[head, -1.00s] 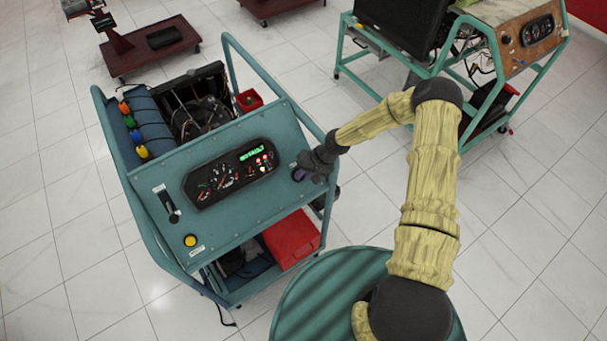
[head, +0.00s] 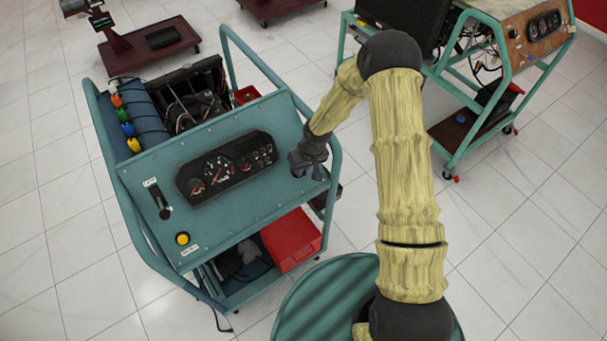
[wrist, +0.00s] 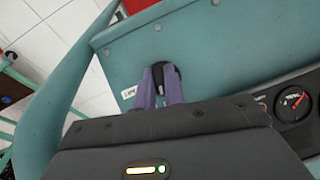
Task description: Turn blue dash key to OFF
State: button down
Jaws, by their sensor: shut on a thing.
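The blue dash (head: 245,205) is the sloping teal panel of the engine trainer at left, with a gauge cluster (head: 227,166) whose display and lamps are dark. My gripper (head: 302,172) is at the panel's right end, over the key switch. In the wrist view, the two purplish fingers of my gripper (wrist: 160,88) are shut on the small dark key (wrist: 158,76) at a round black switch. A white label sits beside the switch. The fingers hide most of the key, so its exact angle is hard to read.
A lever (head: 160,202) and a yellow button (head: 183,239) are on the panel's left side. A teal tube rail (head: 265,68) runs around the trainer, close to my gripper. A second trainer (head: 525,40) stands at back right. Open tiled floor lies between them.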

jog(key=shift+n+t+h+b, duration=0.3)
jog(key=shift+n+h+b, duration=0.3)
jog(key=shift+n+b, duration=0.5)
jog(key=c, duration=1.5)
grip_release()
jog(key=shift+r, duration=0.1)
jog(key=r, duration=0.5)
jog(key=s+d+r+b, duration=0.1)
jog(key=r, duration=0.5)
jog(key=s+r+b, duration=0.1)
jog(key=r, duration=0.5)
jog(key=shift+s+d, duration=0.2)
jog(key=shift+s, duration=0.05)
jog(key=shift+d, duration=0.1)
